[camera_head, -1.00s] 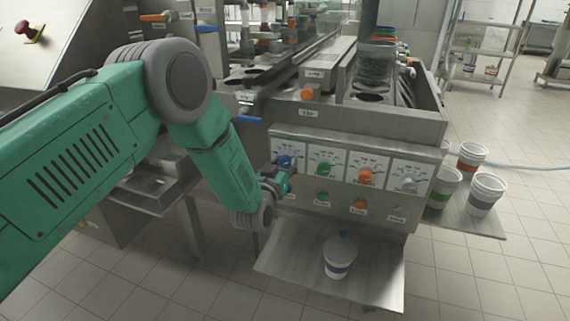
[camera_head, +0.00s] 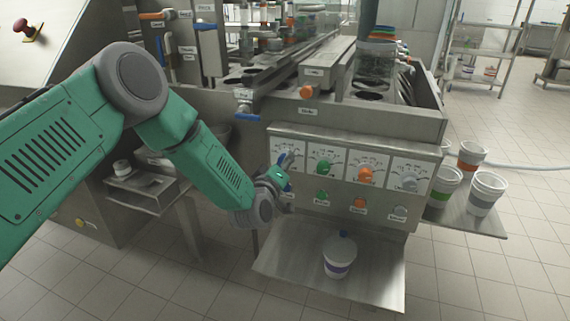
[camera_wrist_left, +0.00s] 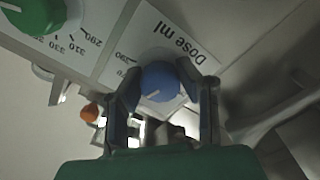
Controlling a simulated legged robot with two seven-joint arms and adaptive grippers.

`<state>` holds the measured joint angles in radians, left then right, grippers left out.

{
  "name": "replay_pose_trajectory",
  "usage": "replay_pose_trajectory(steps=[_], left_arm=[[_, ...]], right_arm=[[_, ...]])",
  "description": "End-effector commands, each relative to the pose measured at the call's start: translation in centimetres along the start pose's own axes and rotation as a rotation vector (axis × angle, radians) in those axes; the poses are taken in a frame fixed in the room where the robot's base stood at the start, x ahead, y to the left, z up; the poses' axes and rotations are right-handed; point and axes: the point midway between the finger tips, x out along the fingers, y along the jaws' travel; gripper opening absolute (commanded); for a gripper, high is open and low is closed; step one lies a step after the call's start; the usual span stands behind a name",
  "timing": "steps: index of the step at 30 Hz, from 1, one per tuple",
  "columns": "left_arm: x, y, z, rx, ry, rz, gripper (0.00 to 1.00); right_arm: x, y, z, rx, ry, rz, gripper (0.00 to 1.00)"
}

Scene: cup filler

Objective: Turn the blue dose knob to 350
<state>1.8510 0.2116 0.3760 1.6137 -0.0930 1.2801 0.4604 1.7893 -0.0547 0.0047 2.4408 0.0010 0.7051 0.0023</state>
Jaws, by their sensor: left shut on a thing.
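The blue dose knob (camera_wrist_left: 158,82) sits on a white dial plate marked "Dose ml" in the left wrist view. Its white pointer line shows on its face. My left gripper (camera_wrist_left: 160,88) is shut on the knob, one finger on each side. In the head view my left gripper (camera_head: 282,176) is at the leftmost dial of the panel and largely hides the knob. My right gripper is in neither view.
Green (camera_head: 323,167), orange (camera_head: 365,175) and grey (camera_head: 409,184) knobs sit to the right, with smaller knobs below. Several cups stand on the right side shelf (camera_head: 480,223).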

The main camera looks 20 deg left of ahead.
Motion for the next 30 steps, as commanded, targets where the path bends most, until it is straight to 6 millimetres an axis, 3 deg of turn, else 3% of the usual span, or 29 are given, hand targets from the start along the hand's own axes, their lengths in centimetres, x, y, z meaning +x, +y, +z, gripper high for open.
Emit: replay_pose_trajectory(steps=[18,19,21,30], left_arm=[[-0.13,-0.39,0.11,-0.043,-0.003,-0.008,0.01],[-0.13,-0.39,0.11,-0.043,-0.003,-0.008,0.33],[-0.13,-0.37,0.11,-0.043,-0.003,-0.007,0.51],[-0.14,-0.16,0.05,-0.043,-0.001,-0.004,0.51]], right_arm=[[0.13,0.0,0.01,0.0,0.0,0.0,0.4],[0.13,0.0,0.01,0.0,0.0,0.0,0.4],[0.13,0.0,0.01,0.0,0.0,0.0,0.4],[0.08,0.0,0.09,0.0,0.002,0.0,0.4]])
